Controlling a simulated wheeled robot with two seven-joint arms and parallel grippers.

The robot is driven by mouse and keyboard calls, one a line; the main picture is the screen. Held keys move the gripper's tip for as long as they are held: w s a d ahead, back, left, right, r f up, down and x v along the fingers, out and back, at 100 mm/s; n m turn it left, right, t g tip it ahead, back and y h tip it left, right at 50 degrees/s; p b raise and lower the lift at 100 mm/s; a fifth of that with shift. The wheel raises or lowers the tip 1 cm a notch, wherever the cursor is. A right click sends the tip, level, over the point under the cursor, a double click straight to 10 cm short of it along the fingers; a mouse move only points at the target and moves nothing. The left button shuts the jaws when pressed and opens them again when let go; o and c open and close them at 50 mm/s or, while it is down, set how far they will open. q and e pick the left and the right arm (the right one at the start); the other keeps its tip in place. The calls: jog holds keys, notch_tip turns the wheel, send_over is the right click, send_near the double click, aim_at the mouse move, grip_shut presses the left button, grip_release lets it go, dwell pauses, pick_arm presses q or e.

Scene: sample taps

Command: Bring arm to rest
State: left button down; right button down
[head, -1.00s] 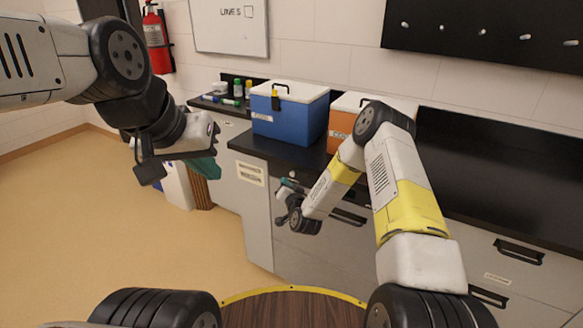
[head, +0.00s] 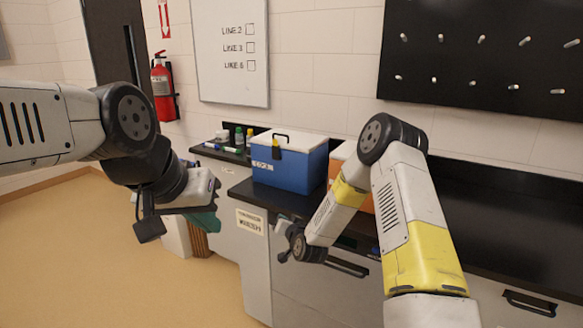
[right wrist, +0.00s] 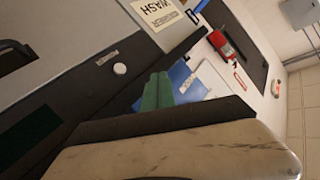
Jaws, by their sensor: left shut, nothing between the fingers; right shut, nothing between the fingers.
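My left gripper (head: 204,222) has teal fingers and hangs at the end of the left arm, left of the blue cooler and in front of the counter's end. It is shut and empty. My right arm, white with yellow bands, is bent at the elbow, its forearm reaching down and left. My right gripper (head: 283,224) is small and partly hidden at the forearm's end, in front of the counter. In the right wrist view its green fingers (right wrist: 158,92) are together with nothing between them.
A blue cooler (head: 289,163) with a white lid stands on the dark counter, an orange cooler (head: 341,160) beside it, partly behind my right arm. Markers and small bottles (head: 238,138) lie further left. A fire extinguisher (head: 164,88) hangs on the wall. Floor at left is clear.

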jog(key=s+d+r+n+g+h, duration=0.1)
jog(key=s+d+r+n+g, duration=0.1)
jog(key=s+d+r, duration=0.6)
jog(key=s+d+r+n+g+h, duration=0.1)
jog(key=s+r+g, duration=0.15)
jog(key=r, duration=1.05)
jog(key=s+d+r+g, duration=0.1)
jog(key=s+d+r, duration=0.2)
jog(key=s, duration=1.1)
jog(key=s+d+r+g+h, duration=0.1)
jog(key=s+d, duration=0.4)
jog(key=s, duration=0.9)
notch_tip(320, 180, up, 2)
jog(key=shift+r+g, duration=0.1)
jog(key=shift+g, duration=0.55)
jog(key=shift+s, duration=0.1)
